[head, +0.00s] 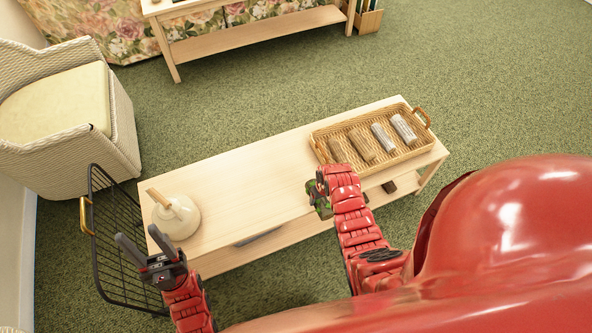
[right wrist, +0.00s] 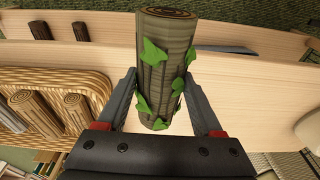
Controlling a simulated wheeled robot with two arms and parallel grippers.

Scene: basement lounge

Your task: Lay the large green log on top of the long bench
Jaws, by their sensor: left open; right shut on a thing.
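The large green log (right wrist: 163,65) is bark-brown with green leaves on it. My right gripper (right wrist: 158,82) is shut around it. In the head view the log (head: 318,196) shows beside my right gripper, near the front edge of the long bench (head: 250,185), partly hidden by my arm. The pale wood bench top also shows behind the log in the right wrist view; I cannot tell whether they touch. My left gripper (head: 141,240) is open and empty near the bench's left end.
A wicker basket (head: 321,147) with several smaller logs stands on the bench's right end. A cream round pot (head: 178,217) with a wooden handle is at its left end. A black wire rack (head: 104,235) stands left, by a wicker armchair (head: 122,140). The bench top's middle is clear.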

